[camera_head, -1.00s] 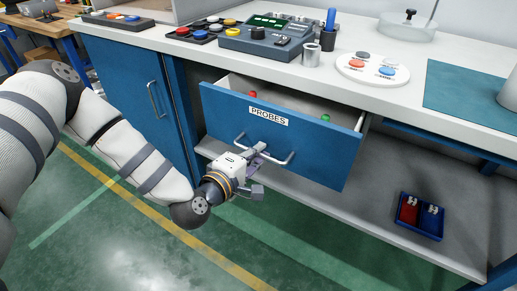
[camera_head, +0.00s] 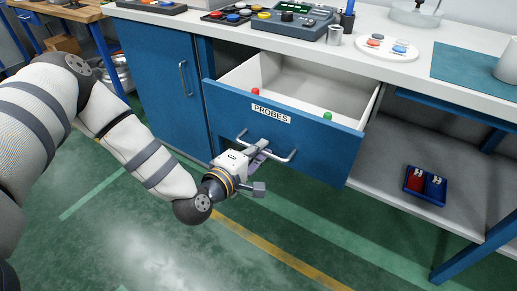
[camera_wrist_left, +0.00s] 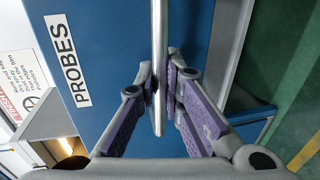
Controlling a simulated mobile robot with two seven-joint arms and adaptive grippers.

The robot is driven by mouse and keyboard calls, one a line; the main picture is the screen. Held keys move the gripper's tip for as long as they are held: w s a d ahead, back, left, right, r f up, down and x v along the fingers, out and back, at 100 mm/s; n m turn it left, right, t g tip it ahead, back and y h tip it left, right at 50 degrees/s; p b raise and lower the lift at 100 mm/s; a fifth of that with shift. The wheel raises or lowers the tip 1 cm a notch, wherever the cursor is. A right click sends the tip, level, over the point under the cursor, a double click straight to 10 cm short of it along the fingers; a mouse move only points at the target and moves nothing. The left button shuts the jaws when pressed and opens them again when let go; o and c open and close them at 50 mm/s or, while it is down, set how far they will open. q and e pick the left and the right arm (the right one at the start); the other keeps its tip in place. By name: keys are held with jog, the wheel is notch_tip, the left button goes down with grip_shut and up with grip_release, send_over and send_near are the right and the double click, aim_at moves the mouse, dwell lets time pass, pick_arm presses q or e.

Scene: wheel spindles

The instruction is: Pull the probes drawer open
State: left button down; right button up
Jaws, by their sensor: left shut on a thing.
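The blue probes drawer (camera_head: 300,126), labelled PROBES, stands well out from the workbench, and its pale inside shows. A red-topped thing and a green-topped thing show just behind its front panel. Its metal bar handle (camera_head: 284,157) runs across the front. My left gripper (camera_head: 261,148) is shut on the handle. In the left wrist view the handle (camera_wrist_left: 158,60) passes between the purple-padded fingers of my left gripper (camera_wrist_left: 167,92), in front of the blue panel. My right gripper is not in view.
The white worktop (camera_head: 290,47) above holds a control box (camera_head: 290,22), a metal cup (camera_head: 335,35) and a round white tray (camera_head: 388,48). A blue tray (camera_head: 425,186) sits on the lower shelf. The green floor in front is clear.

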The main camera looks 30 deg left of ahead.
pick_arm(q)
jog(key=shift+w, duration=0.1)
jog(key=c, duration=1.7)
grip_release()
jog(key=v, duration=1.2)
jog(key=shift+a, duration=0.1)
